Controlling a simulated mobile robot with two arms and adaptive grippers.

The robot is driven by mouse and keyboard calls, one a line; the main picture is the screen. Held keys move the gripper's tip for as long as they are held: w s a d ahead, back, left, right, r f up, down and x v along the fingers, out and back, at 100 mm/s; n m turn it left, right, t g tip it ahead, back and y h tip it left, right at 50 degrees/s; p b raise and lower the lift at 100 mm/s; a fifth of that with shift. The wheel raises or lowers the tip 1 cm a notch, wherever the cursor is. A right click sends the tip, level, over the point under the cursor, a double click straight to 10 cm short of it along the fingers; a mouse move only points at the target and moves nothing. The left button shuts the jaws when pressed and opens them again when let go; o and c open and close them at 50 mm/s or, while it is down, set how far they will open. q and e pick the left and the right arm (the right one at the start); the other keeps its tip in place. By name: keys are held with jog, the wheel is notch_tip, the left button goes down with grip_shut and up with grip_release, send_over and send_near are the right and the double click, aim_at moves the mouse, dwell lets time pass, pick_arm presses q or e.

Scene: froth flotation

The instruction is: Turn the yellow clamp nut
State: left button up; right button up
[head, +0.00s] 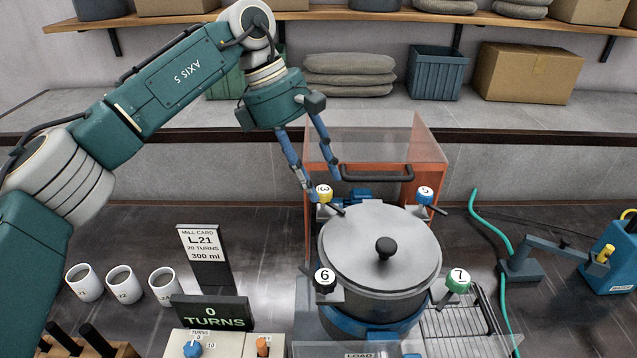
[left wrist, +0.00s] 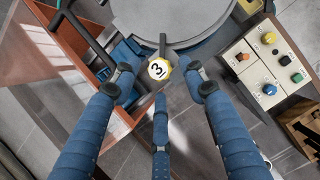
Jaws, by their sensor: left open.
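The yellow clamp nut (head: 324,194), marked 3, sits at the back left of the grey lidded pot (head: 362,246). My left gripper (head: 323,187) is open, with its fingers reaching down around the nut from above. In the left wrist view the nut (left wrist: 160,69) lies between the spread blue fingertips (left wrist: 160,82), with gaps visible at its sides; contact cannot be told. A dark rod runs from the nut toward the pot's rim. My right gripper is out of view.
An orange frame with a clear guard (head: 430,150) and dark bar (head: 377,174) stands close behind the nut. A mill card (head: 203,243), three cups (head: 122,284) and a turns display (head: 211,312) reading 0 are left. A green hose (head: 489,222) lies right.

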pick_arm(q)
jog(key=v, duration=0.9)
jog(key=shift+a+r, duration=0.2)
jog(key=shift+r, duration=0.2)
jog(key=shift+s, duration=0.1)
